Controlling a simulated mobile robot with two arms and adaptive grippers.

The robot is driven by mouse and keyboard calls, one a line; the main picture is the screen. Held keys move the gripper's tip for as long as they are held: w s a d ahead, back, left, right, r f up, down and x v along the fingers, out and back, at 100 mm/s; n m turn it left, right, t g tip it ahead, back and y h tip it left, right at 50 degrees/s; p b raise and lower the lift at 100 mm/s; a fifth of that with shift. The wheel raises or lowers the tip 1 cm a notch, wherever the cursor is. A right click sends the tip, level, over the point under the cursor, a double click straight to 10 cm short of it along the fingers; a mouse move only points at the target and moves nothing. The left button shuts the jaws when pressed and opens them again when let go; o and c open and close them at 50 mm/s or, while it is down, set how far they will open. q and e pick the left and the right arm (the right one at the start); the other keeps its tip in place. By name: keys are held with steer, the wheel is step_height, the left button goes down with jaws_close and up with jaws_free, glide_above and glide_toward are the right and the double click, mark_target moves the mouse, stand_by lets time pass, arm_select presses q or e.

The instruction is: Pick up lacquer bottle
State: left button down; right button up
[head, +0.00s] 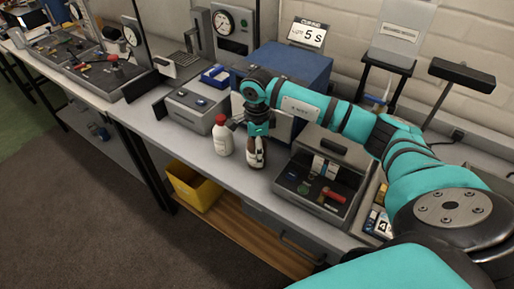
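My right arm reaches in from the right, and its gripper (257,142) points down over the bench. Directly beneath it is a small dark bottle with a pale label (257,158), upright near the bench's front edge. The gripper covers the bottle's top, so I cannot tell whether the fingers hold it or are only around it. A white bottle with a red cap (223,140) stands upright just left of the gripper. I cannot read either label, so which one is the lacquer bottle is unclear. My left gripper is out of view.
A blue box-shaped machine (290,68) stands behind the gripper. A grey control box (193,106) is to the left, and a grey open case (322,180) to the right. A yellow bin (194,188) sits on the lower shelf. Free bench (190,145) lies front left.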

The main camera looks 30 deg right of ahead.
steer(key=c, duration=1.4)
steer(key=shift+r, duration=0.1)
steer(key=shift+c, duration=0.2)
